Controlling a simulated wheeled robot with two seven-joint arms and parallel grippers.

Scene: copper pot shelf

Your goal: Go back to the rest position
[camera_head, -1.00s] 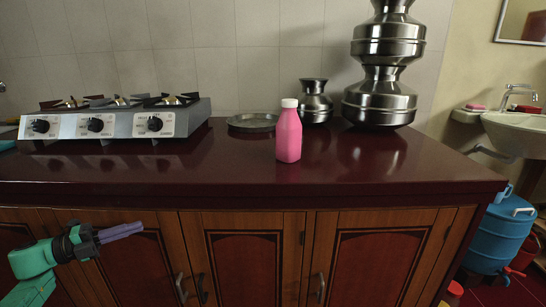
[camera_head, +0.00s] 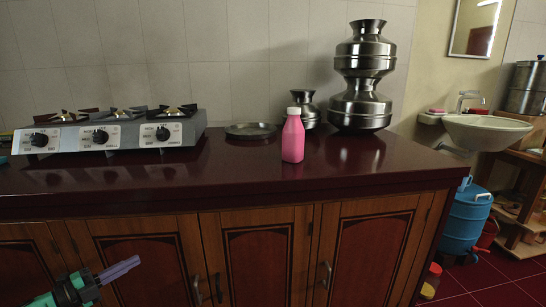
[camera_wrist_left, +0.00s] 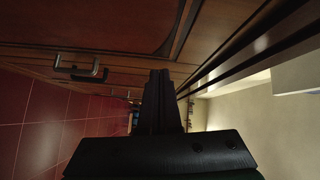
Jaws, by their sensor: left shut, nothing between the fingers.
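My left gripper (camera_head: 121,269) shows at the lower left of the head view, in front of the wooden cabinet doors and below the counter edge. Its purple fingers are together with nothing between them. In the left wrist view the dark fingers (camera_wrist_left: 160,78) also lie together, with cabinet wood, door handles and red floor tiles around them. My right gripper shows in neither view.
A pink bottle (camera_head: 293,138) stands upright on the dark red counter (camera_head: 236,182). A gas stove (camera_head: 110,135) is at left; a plate (camera_head: 250,130), a small pot (camera_head: 306,107) and stacked steel pots (camera_head: 362,85) are behind. A blue drum (camera_head: 465,222) stands right of the cabinet.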

